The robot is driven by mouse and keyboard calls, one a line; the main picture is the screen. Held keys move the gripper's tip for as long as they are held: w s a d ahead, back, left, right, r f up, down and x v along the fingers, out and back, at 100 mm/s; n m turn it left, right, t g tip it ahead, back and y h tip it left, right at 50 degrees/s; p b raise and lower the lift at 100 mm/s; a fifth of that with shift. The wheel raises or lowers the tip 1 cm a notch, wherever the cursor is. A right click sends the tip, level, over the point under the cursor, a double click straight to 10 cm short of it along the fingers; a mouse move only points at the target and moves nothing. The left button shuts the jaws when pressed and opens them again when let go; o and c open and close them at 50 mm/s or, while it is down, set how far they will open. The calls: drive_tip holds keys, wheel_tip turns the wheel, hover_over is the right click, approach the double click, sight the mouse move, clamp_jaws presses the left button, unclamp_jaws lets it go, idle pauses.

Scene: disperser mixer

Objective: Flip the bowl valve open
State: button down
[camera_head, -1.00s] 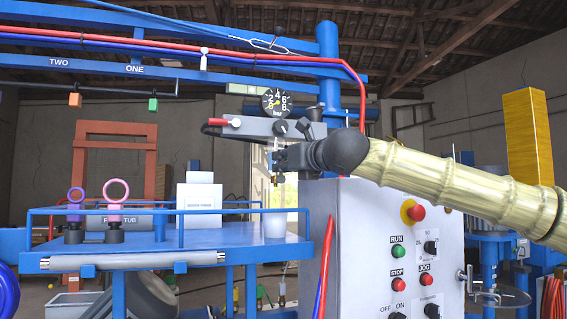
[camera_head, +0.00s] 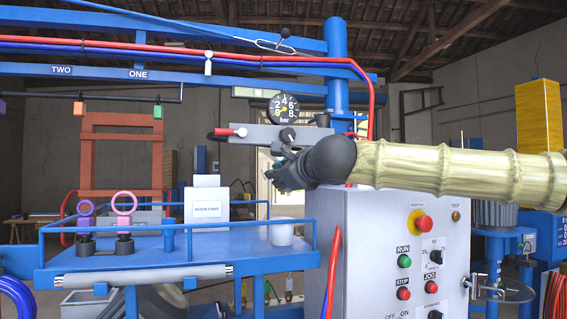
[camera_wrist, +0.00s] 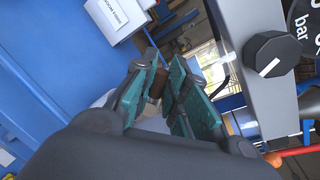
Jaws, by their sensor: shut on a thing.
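My gripper (camera_head: 279,172) is just below the grey panel (camera_head: 258,138) that carries a round bar gauge (camera_head: 284,108). In the wrist view its teal-padded fingers (camera_wrist: 160,88) are closed around a small brownish piece (camera_wrist: 156,84), mostly hidden between them. I cannot tell whether this piece is part of the bowl valve. The panel has a black knob (camera_head: 288,136), also large in the wrist view (camera_wrist: 270,54), and a red-tipped lever (camera_head: 228,132) at its left end. The lever lies roughly level. No label names the bowl valve.
A blue railed table (camera_head: 150,262) holds pink and purple rings (camera_head: 124,202), a white box (camera_head: 206,204) and a white cup (camera_head: 282,233). A grey control cabinet (camera_head: 375,215) stands right of my gripper. Red and blue hoses run along the overhead beam.

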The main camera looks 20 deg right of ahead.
drive_tip(key=shift+a+f+n+h+p, duration=0.3)
drive_tip(key=shift+f+n+h+p, duration=0.2)
drive_tip(key=shift+n+p, duration=0.65)
drive_tip(key=shift+a+f+n+h+p, duration=0.3)
drive_tip(key=shift+f+n+p, duration=0.35)
drive_tip(key=shift+n, duration=0.95)
drive_tip(key=shift+a+f+n+h+p, duration=0.25)
drive_tip(key=shift+f+n+h+p, duration=0.2)
drive_tip(key=shift+n+p, duration=0.75)
drive_tip(key=shift+f+n, duration=0.1)
drive_tip(key=shift+n, duration=0.15)
drive_tip(key=c, duration=1.4)
unclamp_jaws()
drive_tip(key=shift+c, duration=0.2)
drive_tip(key=shift+s, duration=0.1)
drive_tip(key=s+r, duration=0.2)
drive_tip(key=s, duration=0.9)
drive_tip(key=shift+s+d+r, duration=0.2)
drive_tip(key=shift+s+d, duration=0.05)
drive_tip(key=shift+s, duration=0.05)
